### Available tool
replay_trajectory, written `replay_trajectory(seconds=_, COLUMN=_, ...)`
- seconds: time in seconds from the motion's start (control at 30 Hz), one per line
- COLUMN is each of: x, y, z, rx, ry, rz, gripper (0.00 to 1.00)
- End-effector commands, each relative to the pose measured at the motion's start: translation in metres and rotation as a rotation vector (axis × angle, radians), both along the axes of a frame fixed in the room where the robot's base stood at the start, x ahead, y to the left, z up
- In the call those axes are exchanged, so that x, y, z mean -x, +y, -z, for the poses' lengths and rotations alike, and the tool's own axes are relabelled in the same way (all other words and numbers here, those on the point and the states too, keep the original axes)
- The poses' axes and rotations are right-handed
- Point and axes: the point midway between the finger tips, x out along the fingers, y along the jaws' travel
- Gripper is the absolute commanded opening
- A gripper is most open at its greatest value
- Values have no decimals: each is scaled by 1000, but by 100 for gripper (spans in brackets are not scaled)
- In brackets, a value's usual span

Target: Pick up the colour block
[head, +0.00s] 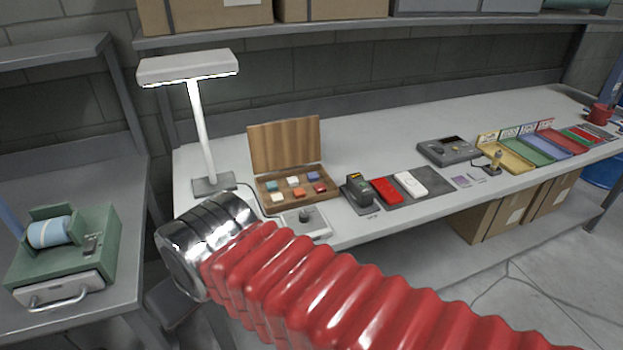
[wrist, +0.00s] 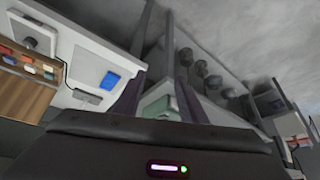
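A wooden case (head: 262,199) with its lid up stands on the long bench and holds several small colour blocks (head: 292,182) in white, orange, blue and red. The case (wrist: 25,96) and its blocks (wrist: 28,60) also show at the left of the wrist view. A larger blue block-like piece (wrist: 109,81) lies on the bench near the lamp base in the wrist view; I cannot find it in the head view. My gripper (wrist: 158,88) has two dark fingers apart with nothing between them. It is off the bench front, hidden or unclear behind my arm in the head view.
A lamp (head: 200,125) stands left of the case. A grey plate with a knob (head: 306,222) lies in front of the case. A scanner-like device (head: 357,193) and red box (head: 386,191) stand to the right. A green dispenser (head: 65,250) is on the left table.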

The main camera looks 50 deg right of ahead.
Motion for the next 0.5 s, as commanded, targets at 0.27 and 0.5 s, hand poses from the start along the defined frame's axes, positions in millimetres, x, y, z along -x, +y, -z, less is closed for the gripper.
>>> replay_trajectory(seconds=0.27, x=-20, y=2, z=11, rx=-199, ry=59, rz=169, gripper=38)
replay_trajectory(seconds=0.5, x=-65, y=1, z=18, rx=-543, ry=115, rz=479, gripper=38)
